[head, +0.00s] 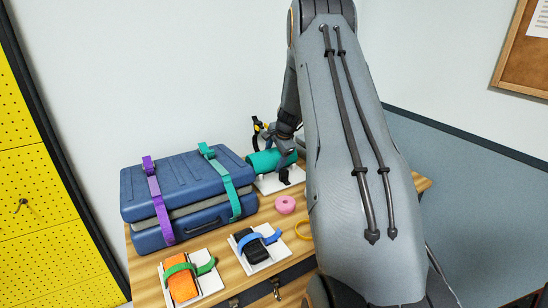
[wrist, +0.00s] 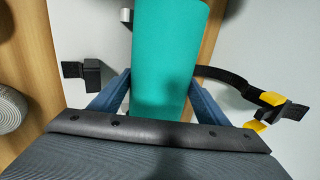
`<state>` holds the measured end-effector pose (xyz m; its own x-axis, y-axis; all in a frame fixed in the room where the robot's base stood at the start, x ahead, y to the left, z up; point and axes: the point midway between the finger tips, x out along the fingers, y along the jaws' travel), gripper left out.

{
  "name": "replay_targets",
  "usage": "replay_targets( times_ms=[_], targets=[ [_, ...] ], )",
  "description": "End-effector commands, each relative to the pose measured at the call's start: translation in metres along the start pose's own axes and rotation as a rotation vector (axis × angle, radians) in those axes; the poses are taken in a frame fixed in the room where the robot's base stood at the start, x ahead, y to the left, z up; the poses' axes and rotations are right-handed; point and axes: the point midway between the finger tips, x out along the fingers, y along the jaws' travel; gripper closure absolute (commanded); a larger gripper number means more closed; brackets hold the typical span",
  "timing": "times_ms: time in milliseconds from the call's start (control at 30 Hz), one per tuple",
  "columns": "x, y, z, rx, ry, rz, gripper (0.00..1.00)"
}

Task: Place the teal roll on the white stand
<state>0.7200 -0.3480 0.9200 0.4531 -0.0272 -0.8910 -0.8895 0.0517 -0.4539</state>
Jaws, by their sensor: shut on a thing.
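The teal roll (head: 265,162) is between the fingers of my gripper (head: 286,150), at the back of the table. In the wrist view, the roll (wrist: 167,60) runs up the middle, with my gripper's blue fingers (wrist: 152,92) shut on its two sides. The white stand (head: 266,186) is just below the roll; whether they touch is unclear. A black strap lies open there, its yellow buckle (wrist: 272,98) on the right in the wrist view and a black end piece (wrist: 82,70) on the left. My gripper and the roll hide part of the stand.
A blue suitcase (head: 180,178) with purple and teal straps stands left of the stand.

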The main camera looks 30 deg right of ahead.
Motion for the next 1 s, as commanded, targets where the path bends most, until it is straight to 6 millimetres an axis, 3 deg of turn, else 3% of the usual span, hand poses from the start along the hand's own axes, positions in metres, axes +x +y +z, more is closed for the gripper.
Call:
replay_targets(
  times_ms=[167, 200, 300, 667, 1000],
  targets=[
    [0.003, 0.001, 0.000, 0.000, 0.000, 0.000, 0.56],
    [0.003, 0.001, 0.000, 0.000, 0.000, 0.001, 0.26],
    [0.002, 0.001, 0.000, 0.000, 0.000, 0.001, 0.12],
    [-0.003, 0.000, 0.000, -0.001, -0.001, 0.001, 0.12],
    [-0.052, -0.001, 0.000, -0.001, 0.001, -0.002, 0.12]
  ],
)
